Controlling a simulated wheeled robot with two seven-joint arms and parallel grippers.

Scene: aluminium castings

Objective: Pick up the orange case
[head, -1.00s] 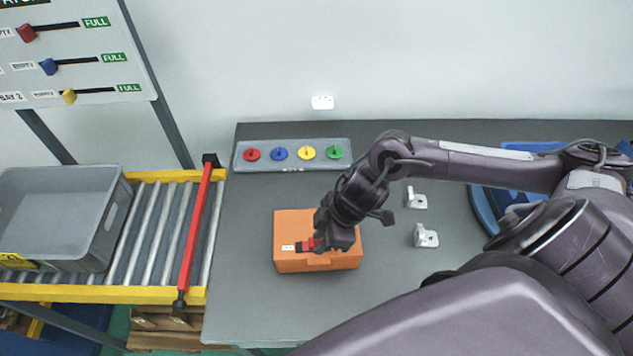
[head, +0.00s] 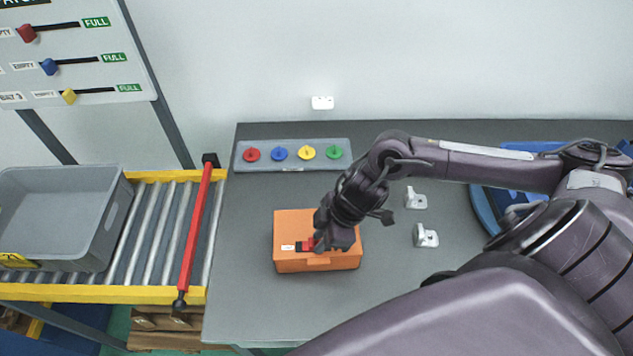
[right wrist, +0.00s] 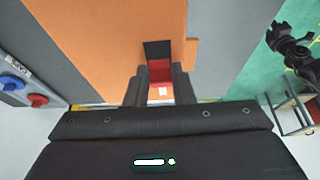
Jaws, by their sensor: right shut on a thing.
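The orange case (head: 292,228) sits on the grey table in the head view. It has a red and black handle (head: 306,246) on its top and a small white label beside it. My right gripper (head: 318,243) is over the case, its fingers down at the handle. In the right wrist view my right gripper (right wrist: 160,88) is shut on the handle (right wrist: 160,70), with the orange case (right wrist: 105,40) filling the upper middle. The case appears to rest on the table.
A tray (head: 292,167) with red, blue, yellow and green knobs lies behind the case. Two small castings (head: 425,237) lie right of it. A roller conveyor (head: 150,228) with a red bar (head: 195,230) and grey bin (head: 55,215) stands left. A blue container (head: 485,210) is at right.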

